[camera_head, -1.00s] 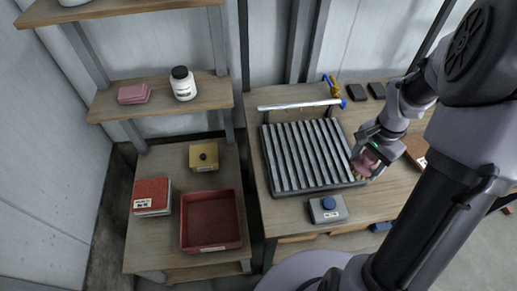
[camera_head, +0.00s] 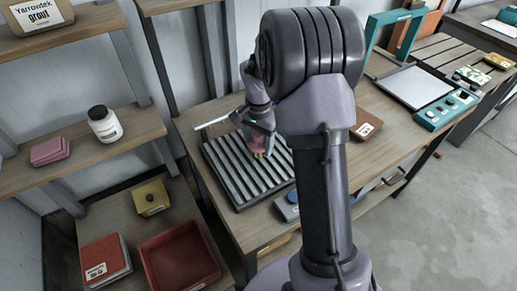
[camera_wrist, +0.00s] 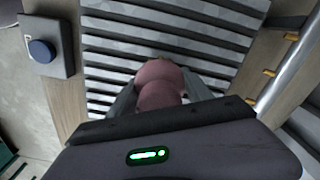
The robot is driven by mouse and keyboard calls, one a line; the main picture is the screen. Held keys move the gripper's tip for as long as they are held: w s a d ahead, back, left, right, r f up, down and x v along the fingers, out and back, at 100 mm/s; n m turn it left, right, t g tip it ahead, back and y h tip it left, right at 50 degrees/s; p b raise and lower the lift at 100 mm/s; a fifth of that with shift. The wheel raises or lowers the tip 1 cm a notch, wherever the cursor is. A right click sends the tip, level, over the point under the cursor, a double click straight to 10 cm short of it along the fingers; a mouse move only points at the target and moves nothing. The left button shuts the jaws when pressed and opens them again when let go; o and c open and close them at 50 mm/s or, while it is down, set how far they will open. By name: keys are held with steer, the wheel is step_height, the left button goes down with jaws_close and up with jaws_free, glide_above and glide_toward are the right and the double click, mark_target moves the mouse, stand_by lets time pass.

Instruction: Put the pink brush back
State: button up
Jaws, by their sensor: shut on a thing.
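The pink brush (camera_head: 258,143) is between the jaws of my gripper (camera_head: 260,140). Its pale bristle end points down, over the far middle part of a grey slatted rack (camera_head: 232,176) on the workbench. In the wrist view the brush (camera_wrist: 160,84) shows as a rounded pink body between the two grey fingers, with the slats behind it. My gripper (camera_wrist: 162,92) is shut on it. I cannot tell whether the bristles touch the slats. My arm hides part of the bench behind and to the right.
A grey box with a blue knob (camera_head: 290,212) stands at the rack's near right corner. A metal tube (camera_head: 212,123) runs along the rack's back. A brown block (camera_head: 366,130) lies to the right. A red tray (camera_head: 180,260) sits on the lower left shelf.

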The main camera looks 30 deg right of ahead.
steer(key=shift+f, duration=0.75)
steer(key=shift+r, duration=0.2)
steer(key=shift+f, duration=0.15)
steer(key=o, duration=1.6)
